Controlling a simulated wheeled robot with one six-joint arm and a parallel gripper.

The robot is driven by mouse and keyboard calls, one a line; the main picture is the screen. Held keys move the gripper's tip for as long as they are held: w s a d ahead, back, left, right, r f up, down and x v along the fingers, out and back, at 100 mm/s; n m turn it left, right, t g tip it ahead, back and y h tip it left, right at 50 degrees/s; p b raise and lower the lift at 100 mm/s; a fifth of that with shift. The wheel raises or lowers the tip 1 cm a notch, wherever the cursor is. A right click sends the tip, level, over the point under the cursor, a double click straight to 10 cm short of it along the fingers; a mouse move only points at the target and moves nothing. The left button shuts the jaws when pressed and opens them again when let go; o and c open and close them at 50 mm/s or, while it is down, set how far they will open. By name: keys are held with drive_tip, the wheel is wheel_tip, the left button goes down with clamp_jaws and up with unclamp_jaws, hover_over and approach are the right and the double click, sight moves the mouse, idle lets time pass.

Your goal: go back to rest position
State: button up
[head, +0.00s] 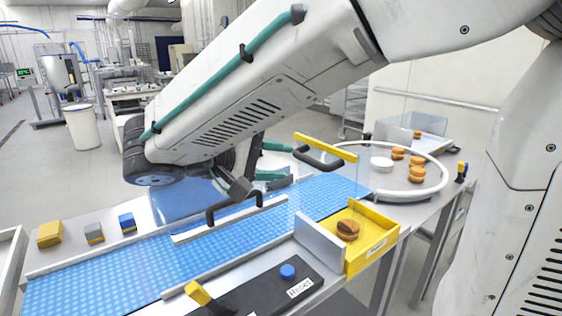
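My arm crosses the head view from the upper right to a dark wrist joint at the left, above a blue conveyor belt. My gripper (280,161) is partly hidden behind the forearm. Its two teal fingers point right, apart, above the belt (110,272). Nothing shows between them. It is left of the yellow-topped clear gate (326,148).
Blocks line the far edge.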

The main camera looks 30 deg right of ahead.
idle(0.3)
drive_tip(key=s+d+f+m+y, duration=0.1)
drive_tip(key=s+f+y, duration=0.4)
drive_tip(key=s+y, duration=0.2)
drive_tip(key=s+d+f+y, duration=0.2)
drive_tip(key=s+f+y, duration=0.2)
drive_tip(key=s+y, duration=0.3)
drive_tip(key=s, duration=0.3)
drive_tip(key=shift+f+m+g, duration=0.4)
drive_tip(key=shift+d, duration=0.15)
